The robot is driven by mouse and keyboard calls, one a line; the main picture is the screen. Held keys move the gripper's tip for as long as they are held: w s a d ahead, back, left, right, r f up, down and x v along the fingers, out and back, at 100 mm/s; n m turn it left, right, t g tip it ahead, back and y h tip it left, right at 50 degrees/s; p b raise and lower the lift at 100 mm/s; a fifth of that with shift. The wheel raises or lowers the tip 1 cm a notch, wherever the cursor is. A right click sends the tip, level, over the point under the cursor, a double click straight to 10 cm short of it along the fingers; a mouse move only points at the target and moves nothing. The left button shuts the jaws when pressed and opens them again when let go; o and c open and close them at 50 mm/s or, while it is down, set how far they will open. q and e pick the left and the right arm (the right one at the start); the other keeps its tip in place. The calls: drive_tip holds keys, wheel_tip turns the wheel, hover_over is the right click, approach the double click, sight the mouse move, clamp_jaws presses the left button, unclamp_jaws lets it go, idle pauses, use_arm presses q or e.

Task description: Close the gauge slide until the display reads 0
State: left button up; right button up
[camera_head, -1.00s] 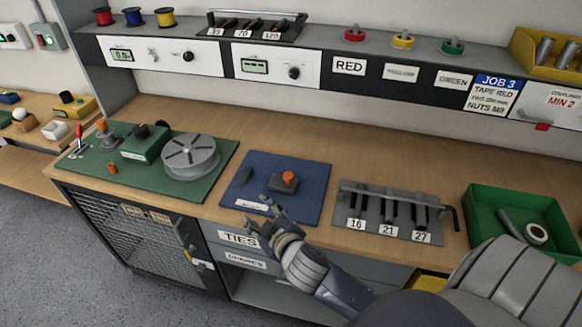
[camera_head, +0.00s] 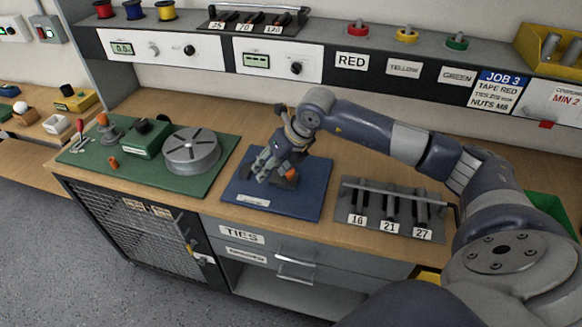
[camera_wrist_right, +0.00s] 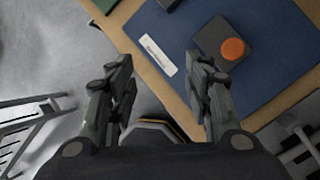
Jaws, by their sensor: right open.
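A blue mat (camera_head: 310,190) on the bench carries a dark block (camera_head: 290,183) with an orange knob (camera_head: 292,173). My right gripper (camera_head: 266,168) reaches over the mat, beside the knob, and partly hides the block. In the right wrist view my gripper (camera_wrist_right: 163,72) is open and empty; the dark block (camera_wrist_right: 213,48) with its round orange knob (camera_wrist_right: 233,49) lies beyond the right finger. A white label strip (camera_wrist_right: 158,55) is on the mat. Two small displays, left (camera_head: 122,48) and right (camera_head: 257,60), sit on the shelf panels; their digits are too small to read surely. My left gripper is out of view.
A green mat (camera_head: 140,172) with a grey round turntable (camera_head: 191,150) is to the left. A grey rack (camera_head: 372,228) labelled 16, 21 and 27 is to the right. A green tray (camera_head: 548,208) is partly hidden by my arm. Bare bench lies behind the mats.

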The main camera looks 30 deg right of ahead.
sight(290, 170)
drive_tip(key=d+r+h, duration=0.1)
drive_tip(key=d+h, duration=0.2)
drive_tip(key=d, duration=0.5)
drive_tip(key=shift+m, duration=0.4)
drive_tip(key=p+x, duration=0.2)
drive_tip(key=x, duration=0.6)
drive_tip(key=shift+d+f+p, duration=0.15)
drive_tip(key=shift+f+p, duration=0.25)
drive_tip(key=shift+f, duration=0.05)
drive_tip(key=shift+w+f, duration=0.25)
drive_tip(key=shift+f, duration=0.45)
drive_tip(key=shift+c, duration=0.3)
